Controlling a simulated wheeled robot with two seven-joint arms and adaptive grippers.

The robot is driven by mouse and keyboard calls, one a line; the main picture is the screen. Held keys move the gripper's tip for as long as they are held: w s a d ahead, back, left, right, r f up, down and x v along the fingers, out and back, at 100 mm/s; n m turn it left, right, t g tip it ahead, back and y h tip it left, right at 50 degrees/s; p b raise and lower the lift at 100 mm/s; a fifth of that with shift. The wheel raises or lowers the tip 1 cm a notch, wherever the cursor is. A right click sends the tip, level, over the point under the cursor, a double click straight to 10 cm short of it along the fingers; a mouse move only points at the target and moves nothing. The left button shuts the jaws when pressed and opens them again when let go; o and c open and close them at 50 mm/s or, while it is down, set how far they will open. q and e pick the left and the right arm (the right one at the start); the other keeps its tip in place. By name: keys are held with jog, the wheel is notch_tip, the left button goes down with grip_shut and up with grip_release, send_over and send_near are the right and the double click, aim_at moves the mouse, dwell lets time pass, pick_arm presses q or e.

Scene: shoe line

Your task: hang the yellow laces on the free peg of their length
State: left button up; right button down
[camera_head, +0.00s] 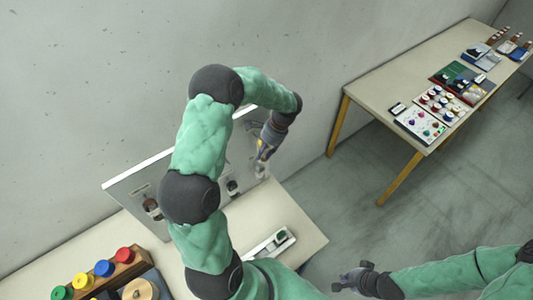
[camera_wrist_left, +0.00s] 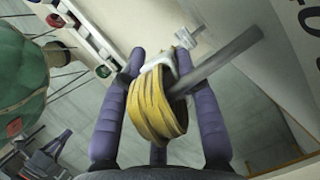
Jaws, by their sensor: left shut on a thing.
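The yellow laces (camera_wrist_left: 156,105) are a thick coil with a pale band (camera_wrist_left: 158,62) at the top. My left gripper (camera_wrist_left: 160,95) is shut on them, its purple fingers on either side. A grey peg (camera_wrist_left: 228,62) runs from the coil to the upper right in the wrist view; I cannot tell whether it passes through the loop or only beside it. In the head view my left gripper (camera_head: 262,155) is at the right part of the upright grey board (camera_head: 128,188). My right gripper (camera_head: 352,279) hangs over the floor, its jaw state unclear.
Dark hanging items (camera_head: 151,207) show on the board, partly behind my left arm. The near table (camera_head: 300,222) holds colored spools (camera_head: 104,267) and a small white tray (camera_head: 268,246). A second table (camera_head: 375,88) with kits stands at the upper right, with open floor between.

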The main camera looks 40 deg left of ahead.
pick_arm(q)
jog(key=shift+w+a, duration=0.2)
jog(key=shift+a, duration=0.4)
jog(key=o, duration=1.1)
jog(key=shift+r, duration=0.1)
jog(key=shift+w+r, duration=0.2)
jog(key=shift+r, duration=0.35)
jog(key=v, duration=0.4)
jog(key=shift+w+d+r, duration=0.1)
jog(key=shift+d+r, duration=0.15)
jog(key=shift+w+d+r, duration=0.15)
jog(key=shift+w+r, duration=0.05)
jog(key=shift+r, duration=0.4)
jog(key=shift+d+r, duration=0.35)
jog(key=shift+d, duration=0.35)
pick_arm(e)
jog(key=shift+w+a, duration=0.25)
jog(key=shift+a, duration=0.45)
